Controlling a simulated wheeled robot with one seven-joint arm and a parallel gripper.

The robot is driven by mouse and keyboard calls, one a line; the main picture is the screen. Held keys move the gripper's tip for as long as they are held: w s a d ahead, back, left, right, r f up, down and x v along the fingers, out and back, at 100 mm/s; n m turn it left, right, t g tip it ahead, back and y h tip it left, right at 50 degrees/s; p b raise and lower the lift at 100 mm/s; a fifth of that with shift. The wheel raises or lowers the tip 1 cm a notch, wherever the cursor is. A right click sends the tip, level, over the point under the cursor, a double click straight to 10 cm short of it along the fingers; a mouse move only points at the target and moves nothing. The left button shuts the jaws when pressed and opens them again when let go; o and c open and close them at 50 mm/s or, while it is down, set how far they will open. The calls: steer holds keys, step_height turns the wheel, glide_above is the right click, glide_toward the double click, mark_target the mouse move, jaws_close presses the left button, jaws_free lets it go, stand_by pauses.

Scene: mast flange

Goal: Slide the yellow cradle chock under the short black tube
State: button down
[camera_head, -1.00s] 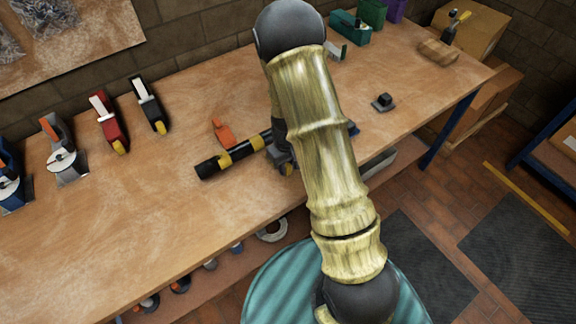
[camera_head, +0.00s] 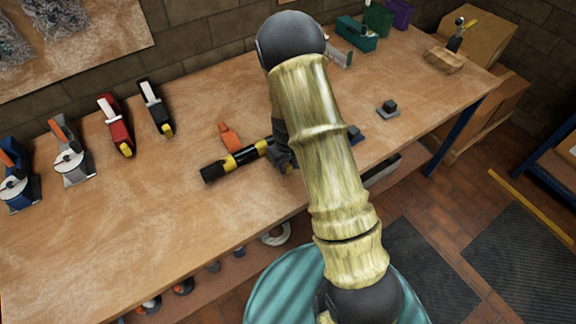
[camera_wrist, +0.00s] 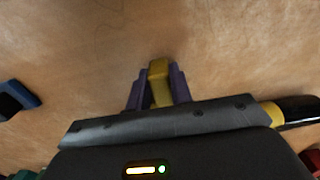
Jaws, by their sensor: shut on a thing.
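The short black tube (camera_head: 235,161) with yellow bands lies level over the bench, left of my arm in the head view; its right part is hidden behind my gripper and arm. In the wrist view a black, yellow-banded end of it (camera_wrist: 298,111) shows at the right, partly behind my gripper body. My gripper (camera_wrist: 158,88) has its purple fingers shut on the yellow cradle chock (camera_wrist: 159,69), which sticks out past the fingertips over bare bench. In the head view my gripper (camera_head: 284,158) is mostly covered by my arm. Whether chock and tube touch, I cannot tell.
An orange piece (camera_head: 229,138) stands just behind the tube. A blue piece (camera_head: 355,134) and a grey block (camera_head: 388,108) sit right of my arm. Tape dispensers, including a red one (camera_head: 115,125), line the back left. The front left bench (camera_head: 120,225) is clear.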

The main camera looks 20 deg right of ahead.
steer(key=shift+w, duration=0.15)
steer(key=c, duration=1.7)
jaws_free()
steer(key=o, duration=0.5)
steer(key=shift+o, duration=0.2)
step_height(320, 180, up, 17)
steer(key=shift+r+b, duration=0.2)
steer(key=shift+b, duration=0.15)
